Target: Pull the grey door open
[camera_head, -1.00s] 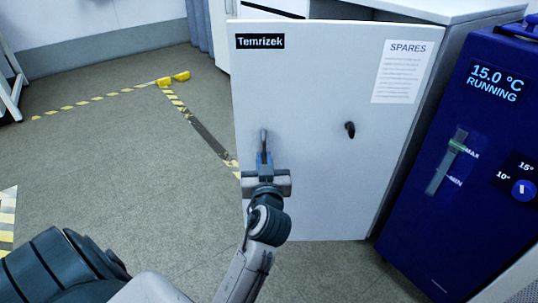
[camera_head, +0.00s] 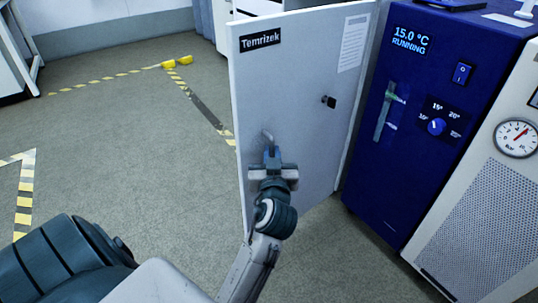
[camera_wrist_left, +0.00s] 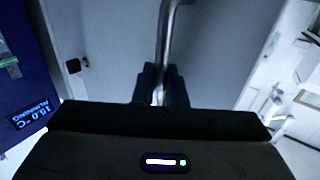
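The grey door (camera_head: 295,95) carries a Temrizek label and a paper sheet, and it stands swung out from its cabinet at an angle. A metal handle (camera_head: 268,136) sticks out low on its left side; in the left wrist view the handle (camera_wrist_left: 166,40) runs down between the dark fingers. My left gripper (camera_head: 271,157) is at the handle, its fingers closed around it. A small black latch (camera_head: 329,101) sits on the door's right part. The inside of the cabinet is hidden behind the door. My right gripper is not in view.
A blue chiller (camera_head: 430,120) reading 15.0 °C stands just right of the door. A white unit with a round gauge (camera_head: 516,138) is further right. Open floor (camera_head: 130,150) with yellow-striped tape lies to the left.

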